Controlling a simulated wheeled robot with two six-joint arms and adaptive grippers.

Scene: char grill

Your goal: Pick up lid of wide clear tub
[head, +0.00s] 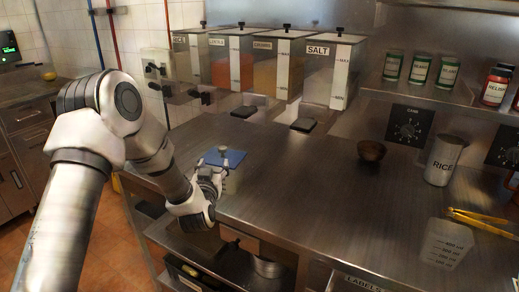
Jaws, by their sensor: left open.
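A flat blue square piece (224,158) with a small grey knob-like part lies on the steel counter, left of centre; it looks like a lid. Whether a wide clear tub is beneath it I cannot tell, as my gripper covers the near side. My left gripper (220,178) is open at the counter's left front edge, just in front of the blue piece, with its fingers toward it. I cannot tell whether they touch. My right gripper is not in view.
Clear bins, one marked SALT (330,75), line the back. The counter's middle (310,190) is clear.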

